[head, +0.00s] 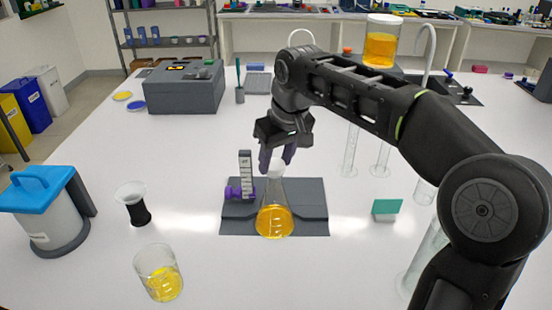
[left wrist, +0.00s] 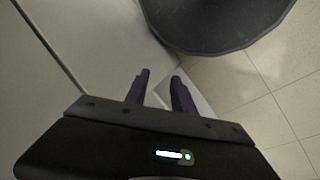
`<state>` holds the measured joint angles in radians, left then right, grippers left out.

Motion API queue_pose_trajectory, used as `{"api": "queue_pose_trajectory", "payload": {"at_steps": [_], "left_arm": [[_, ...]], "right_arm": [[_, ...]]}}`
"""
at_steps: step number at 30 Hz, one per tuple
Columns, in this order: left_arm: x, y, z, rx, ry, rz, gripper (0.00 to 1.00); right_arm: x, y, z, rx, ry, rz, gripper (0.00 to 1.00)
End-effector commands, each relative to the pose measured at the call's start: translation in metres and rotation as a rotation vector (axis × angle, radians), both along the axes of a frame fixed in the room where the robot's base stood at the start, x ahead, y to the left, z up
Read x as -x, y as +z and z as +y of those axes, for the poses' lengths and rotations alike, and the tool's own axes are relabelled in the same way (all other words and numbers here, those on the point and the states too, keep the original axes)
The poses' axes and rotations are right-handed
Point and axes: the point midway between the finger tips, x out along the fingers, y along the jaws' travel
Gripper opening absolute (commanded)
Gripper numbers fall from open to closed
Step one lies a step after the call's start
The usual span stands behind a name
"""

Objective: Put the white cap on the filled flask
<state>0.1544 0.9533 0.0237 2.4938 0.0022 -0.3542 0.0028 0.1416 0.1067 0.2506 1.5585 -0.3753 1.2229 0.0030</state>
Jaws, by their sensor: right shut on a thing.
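The filled flask (head: 274,215) is a clear conical flask with orange liquid, standing upright on a dark grey base plate (head: 315,205) at the middle of the table. My right gripper (head: 276,160) points down right above the flask's neck, shut on the white cap (head: 275,168). The cap is mostly hidden between the purple fingertips. It is at the flask's mouth, but I cannot tell whether it is seated. My left gripper (left wrist: 158,90) shows only in the left wrist view, its purple fingers apart with nothing between them, above the floor.
A purple clamp with a marked upright (head: 246,175) stands beside the flask. A beaker of yellow liquid (head: 160,275), a black-based funnel cup (head: 134,205) and a blue-lidded container (head: 45,210) stand to the left.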

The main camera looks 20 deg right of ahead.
Motion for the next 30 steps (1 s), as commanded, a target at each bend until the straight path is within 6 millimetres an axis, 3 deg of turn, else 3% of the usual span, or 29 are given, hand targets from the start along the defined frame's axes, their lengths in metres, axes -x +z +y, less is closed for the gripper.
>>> {"api": "queue_pose_trajectory", "payload": {"at_steps": [30], "left_arm": [[0.000,-0.014,0.000,0.000,0.000,0.000,0.30]], "right_arm": [[0.000,-0.018,0.000,0.000,0.000,0.000,0.07]]}}
